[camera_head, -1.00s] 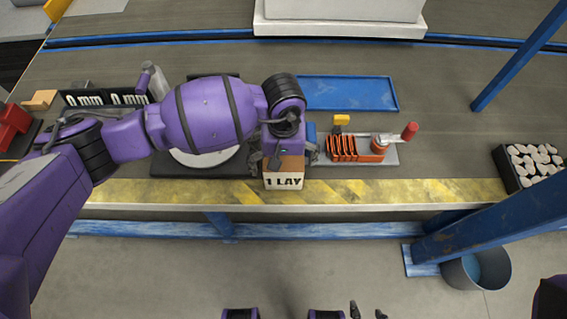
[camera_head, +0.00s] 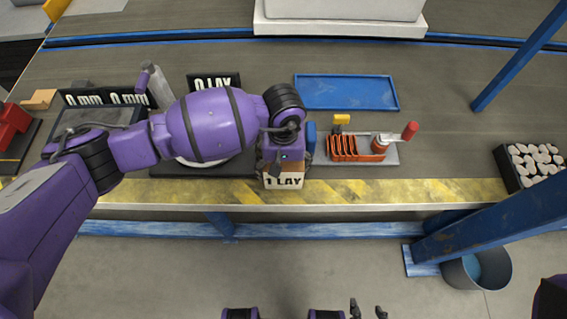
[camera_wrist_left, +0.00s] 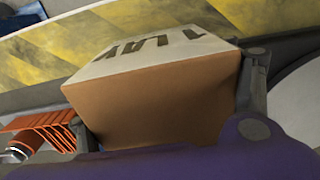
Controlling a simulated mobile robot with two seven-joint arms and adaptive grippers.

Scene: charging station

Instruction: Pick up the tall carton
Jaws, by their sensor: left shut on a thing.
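The tall carton (camera_head: 284,182), brown with a white face lettered "1 LAY", is at the table's front edge, over the yellow-black striped band. My left gripper (camera_head: 287,158) is shut on it from above, and the gripper and wrist hide its upper part. In the left wrist view the carton (camera_wrist_left: 155,95) fills the middle, with a grey finger (camera_wrist_left: 252,85) against its right side. I cannot tell whether its base touches the table. Two dark fingertips of my right gripper (camera_head: 368,311) show apart and empty at the bottom edge.
An orange rack (camera_head: 355,148) on a grey tray stands just right of the carton. A blue tray (camera_head: 346,92) lies behind. A black crate (camera_head: 510,170) is far right.

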